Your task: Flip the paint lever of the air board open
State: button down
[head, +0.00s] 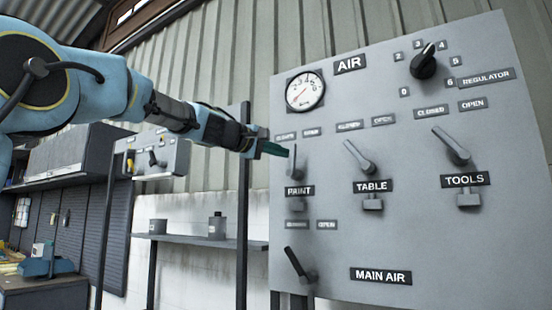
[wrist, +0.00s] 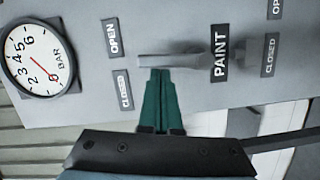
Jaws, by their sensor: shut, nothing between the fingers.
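The grey air board (head: 400,215) stands at the right of the head view. Its PAINT lever (head: 293,162) points nearly straight up, between its CLOSED and OPEN labels, above the PAINT label (head: 299,191). In the wrist view, turned sideways, the paint lever (wrist: 168,60) lies across the picture between the OPEN label (wrist: 112,38) and the CLOSED label (wrist: 124,90). My gripper (head: 284,151) is shut and empty, its green tips on the lever's CLOSED side. In the wrist view the fingertips (wrist: 160,73) are at the lever's edge, touching or almost touching; exact contact is unclear.
The TABLE lever (head: 358,158) and TOOLS lever (head: 452,147) lean left beside the paint lever. The MAIN AIR lever (head: 297,265) is below. A pressure gauge (head: 305,91) is above, and a regulator knob (head: 424,64) is at upper right. A shelf (head: 200,239) stands behind.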

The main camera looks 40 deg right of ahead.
jog(key=m, duration=0.1)
jog(key=s+m, duration=0.1)
jog(key=m, duration=0.1)
jog(key=shift+s+d+r+y, duration=0.15)
jog(key=shift+s+d+y, duration=0.15)
jog(key=shift+s, duration=0.1)
jog(key=shift+s+m, duration=0.45)
jog(key=shift+m, duration=0.35)
jog(key=shift+t+y, duration=0.3)
jog(key=shift+t, duration=0.1)
